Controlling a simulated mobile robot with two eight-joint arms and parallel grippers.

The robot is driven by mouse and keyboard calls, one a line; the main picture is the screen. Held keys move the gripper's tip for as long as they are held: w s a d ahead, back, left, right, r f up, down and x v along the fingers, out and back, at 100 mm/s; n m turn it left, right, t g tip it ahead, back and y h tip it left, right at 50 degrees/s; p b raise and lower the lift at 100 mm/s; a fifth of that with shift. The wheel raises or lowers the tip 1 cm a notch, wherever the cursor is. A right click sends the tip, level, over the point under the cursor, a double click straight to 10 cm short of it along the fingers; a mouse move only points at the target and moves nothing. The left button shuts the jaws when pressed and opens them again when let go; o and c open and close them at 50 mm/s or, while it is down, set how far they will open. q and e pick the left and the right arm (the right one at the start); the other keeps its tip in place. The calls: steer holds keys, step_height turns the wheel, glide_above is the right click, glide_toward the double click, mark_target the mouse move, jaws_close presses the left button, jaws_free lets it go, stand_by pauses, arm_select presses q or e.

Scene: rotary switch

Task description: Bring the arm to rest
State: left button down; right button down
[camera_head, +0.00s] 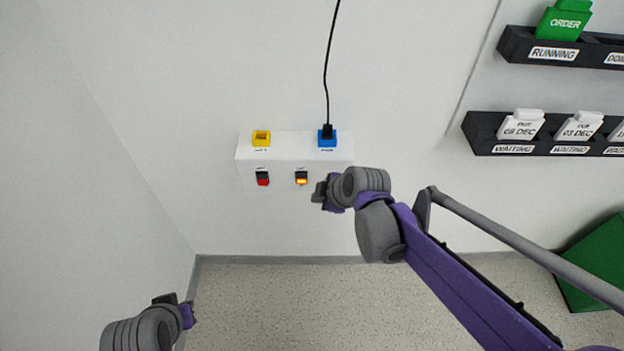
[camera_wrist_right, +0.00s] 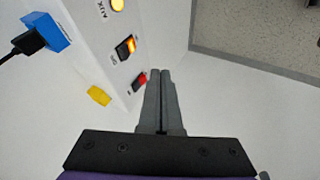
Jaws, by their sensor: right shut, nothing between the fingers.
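My right gripper (camera_head: 320,194) is in front of the wall, just below and right of the white switch box (camera_head: 295,150). In the right wrist view its two fingers (camera_wrist_right: 160,74) are together, with nothing between them. The fingertips appear beside the red switch (camera_wrist_right: 139,81); I cannot tell whether they touch the box. The red switch (camera_head: 262,179) and the lit orange switch (camera_head: 301,178) are on the box front. My left gripper (camera_head: 180,305) is low at the left, away from the box; its fingers are too small to read.
A yellow socket (camera_head: 261,138) and a blue socket (camera_head: 327,138) with a black plug and hanging cable (camera_head: 326,80) top the box. Black card racks (camera_head: 485,135) are on the wall at right. A green object (camera_head: 595,265) stands at lower right. The floor (camera_head: 280,300) below is clear.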

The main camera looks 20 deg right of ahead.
steer(key=s+d+f+m+h, duration=0.1)
steer(key=s+m, duration=0.6)
steer(key=s, duration=0.1)
steer(key=s+d+m+g+h, duration=0.1)
steer(key=s+m, duration=0.5)
steer(key=s, duration=0.3)
steer(key=shift+s+f+m+h, duration=0.3)
steer(key=shift+f+m, duration=0.05)
steer(key=shift+m, duration=0.05)
steer(key=shift+d, duration=0.1)
